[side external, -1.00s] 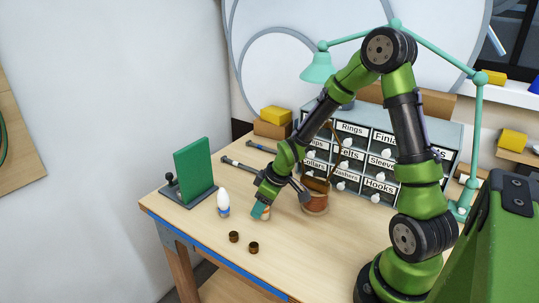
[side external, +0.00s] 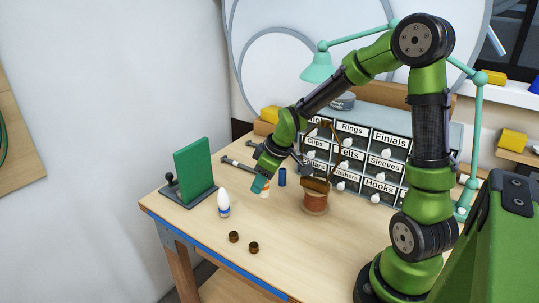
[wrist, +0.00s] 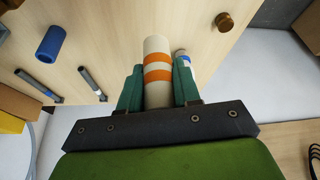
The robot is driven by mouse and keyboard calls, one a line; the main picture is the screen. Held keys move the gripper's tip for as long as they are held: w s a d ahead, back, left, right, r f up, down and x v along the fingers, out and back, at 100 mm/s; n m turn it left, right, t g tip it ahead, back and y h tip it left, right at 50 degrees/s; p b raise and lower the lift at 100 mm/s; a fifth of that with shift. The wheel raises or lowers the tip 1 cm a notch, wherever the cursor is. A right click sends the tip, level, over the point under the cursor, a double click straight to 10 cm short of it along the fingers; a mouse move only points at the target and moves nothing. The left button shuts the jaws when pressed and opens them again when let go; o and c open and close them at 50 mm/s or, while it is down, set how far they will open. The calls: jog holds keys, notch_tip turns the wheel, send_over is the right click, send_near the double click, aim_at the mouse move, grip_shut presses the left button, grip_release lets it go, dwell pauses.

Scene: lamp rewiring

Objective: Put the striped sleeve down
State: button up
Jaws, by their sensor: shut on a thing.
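The striped sleeve (wrist: 157,72) is a white cylinder with orange bands, held between the teal fingers of my gripper (wrist: 157,88) in the wrist view. In the side external view my gripper (side external: 261,184) points down over the workbench, with the sleeve's striped lower end (side external: 265,194) showing below the fingers. I cannot tell whether that end touches the bench top (side external: 295,235). A plain blue sleeve (side external: 282,177) stands just to the right of my gripper; it also shows in the wrist view (wrist: 52,45).
A white bulb-shaped piece with a blue band (side external: 223,203) stands left of my gripper. Two small brown caps (side external: 234,236) lie near the front edge. A copper-coloured pot (side external: 315,204) stands right, before the labelled drawers (side external: 385,161). A green panel (side external: 194,169) stands at left.

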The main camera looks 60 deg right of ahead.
jog(key=shift+n+y, duration=0.3)
jog(key=shift+n, duration=0.3)
jog(key=d+f, duration=0.1)
jog(key=w+d+f, duration=0.2)
jog(key=shift+d, duration=0.4)
jog(key=shift+n, duration=0.4)
jog(key=w+d, duration=0.1)
jog(key=w, duration=0.4)
jog(key=w+d+f, duration=0.1)
jog(key=w, duration=0.4)
jog(key=w+d, duration=0.2)
jog(key=w, duration=0.3)
jog(key=shift+w+f, duration=0.15)
jog(key=shift+w, duration=0.15)
jog(key=shift+w+d+f, duration=0.1)
jog(key=shift+w+f, duration=0.05)
jog(key=shift+w, duration=0.05)
jog(key=shift+f, duration=1.6)
jog(key=shift+f, duration=0.15)
jog(key=o, duration=1)
